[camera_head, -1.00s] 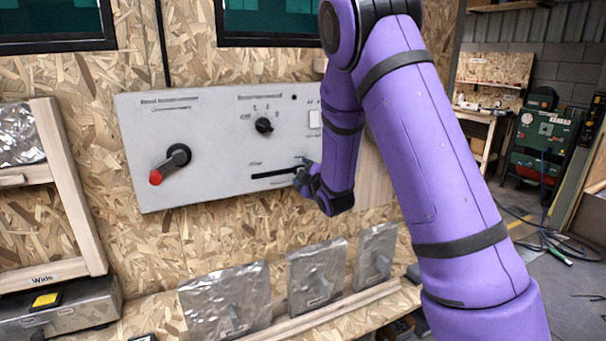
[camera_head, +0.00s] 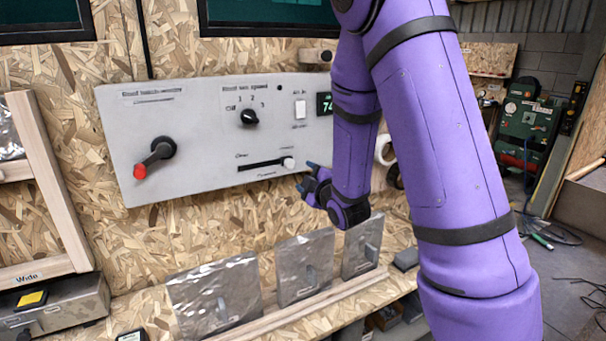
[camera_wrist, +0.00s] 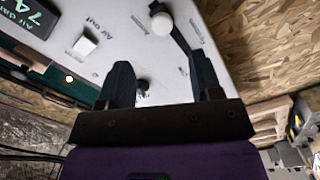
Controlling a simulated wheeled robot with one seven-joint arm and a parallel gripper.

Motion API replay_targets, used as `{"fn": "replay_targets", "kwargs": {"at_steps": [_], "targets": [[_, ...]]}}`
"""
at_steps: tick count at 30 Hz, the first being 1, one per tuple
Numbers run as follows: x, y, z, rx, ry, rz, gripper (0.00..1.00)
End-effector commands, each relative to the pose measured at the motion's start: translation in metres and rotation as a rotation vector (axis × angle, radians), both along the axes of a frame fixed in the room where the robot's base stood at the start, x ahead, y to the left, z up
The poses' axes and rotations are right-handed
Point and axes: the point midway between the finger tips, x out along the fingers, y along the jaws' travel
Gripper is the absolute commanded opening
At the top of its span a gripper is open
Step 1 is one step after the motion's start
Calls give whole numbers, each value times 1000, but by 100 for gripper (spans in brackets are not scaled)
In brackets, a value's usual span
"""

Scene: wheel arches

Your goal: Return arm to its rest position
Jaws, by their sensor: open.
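My purple arm (camera_head: 430,130) reaches down the right side of the head view, its forearm hanging in front of the panel's right end. My gripper (camera_head: 308,184) is open and empty, just below and right of the white slider knob (camera_head: 289,162), apart from it in the picture. The knob sits at the right end of its dark slot on the grey control panel (camera_head: 205,150). In the wrist view, my gripper's two dark fingers (camera_wrist: 160,85) stand wide apart with nothing between them. The knob (camera_wrist: 162,22) shows beyond the fingertips.
The panel also bears a red-tipped lever (camera_head: 155,157), a black rotary knob (camera_head: 249,117), a white switch (camera_head: 299,107) and a partly hidden display (camera_head: 325,103). Foil-covered plates (camera_head: 304,267) stand on the bench below. A wooden frame (camera_head: 58,190) is at left.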

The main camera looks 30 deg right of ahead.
Motion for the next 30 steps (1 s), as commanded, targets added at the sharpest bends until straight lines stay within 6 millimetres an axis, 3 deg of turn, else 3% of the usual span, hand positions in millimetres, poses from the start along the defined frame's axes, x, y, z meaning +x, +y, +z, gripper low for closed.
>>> {"fn": "replay_targets", "kwargs": {"at_steps": [18,25,30], "targets": [[-2,0,3,10,5,-2,59],[-10,0,26,151,114,-44,59],[-29,2,50,315,246,-95,59]]}}
